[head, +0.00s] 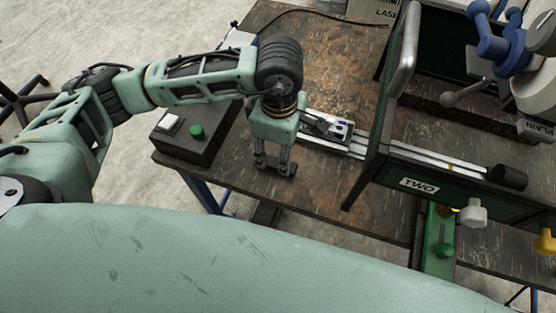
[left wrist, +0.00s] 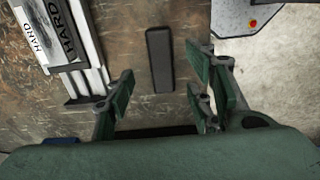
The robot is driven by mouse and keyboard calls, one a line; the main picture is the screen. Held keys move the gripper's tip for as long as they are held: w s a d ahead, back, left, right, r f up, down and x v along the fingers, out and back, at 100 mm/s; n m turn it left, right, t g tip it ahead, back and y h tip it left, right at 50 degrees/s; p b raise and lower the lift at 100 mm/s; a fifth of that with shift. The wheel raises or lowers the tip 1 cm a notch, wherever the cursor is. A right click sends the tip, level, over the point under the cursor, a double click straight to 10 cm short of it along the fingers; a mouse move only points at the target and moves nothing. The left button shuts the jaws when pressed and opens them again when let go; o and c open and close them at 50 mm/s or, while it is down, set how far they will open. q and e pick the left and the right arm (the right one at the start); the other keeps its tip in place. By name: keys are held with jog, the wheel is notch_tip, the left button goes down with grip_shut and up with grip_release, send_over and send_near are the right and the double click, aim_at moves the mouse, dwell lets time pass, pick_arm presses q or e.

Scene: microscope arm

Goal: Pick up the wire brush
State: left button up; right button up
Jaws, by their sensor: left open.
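A dark oblong block with rounded ends, which I take for the wire brush (left wrist: 159,60), lies on the worn brown tabletop in the left wrist view. Its bristles do not show. My left gripper (left wrist: 165,88) is open and empty, with its green fingers apart and the block ahead in the gap between them. In the head view my left gripper (head: 273,163) points down near the table's front edge, beside a partly hidden dark shape. I cannot tell whether the fingers touch anything. My right gripper is not in view.
A dark box with a green button (head: 196,131) stands left of my gripper. Silver rails (head: 330,139) with a small device lie to the right. The green-black frame marked TWO (head: 419,186) stands farther right. The tabletop behind the rails (head: 335,80) is mostly clear.

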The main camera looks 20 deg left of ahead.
aim_at(277, 166)
pick_arm(q)
jog(key=shift+s+f+p, duration=0.15)
jog(key=shift+f+p, duration=0.2)
jog(key=shift+f, duration=0.6)
notch_tip(277, 166, down, 4)
jog(key=shift+d+f+p, duration=0.1)
jog(key=shift+f+p, duration=0.15)
jog(key=shift+p, duration=0.35)
jog(key=shift+c, duration=0.3)
grip_shut()
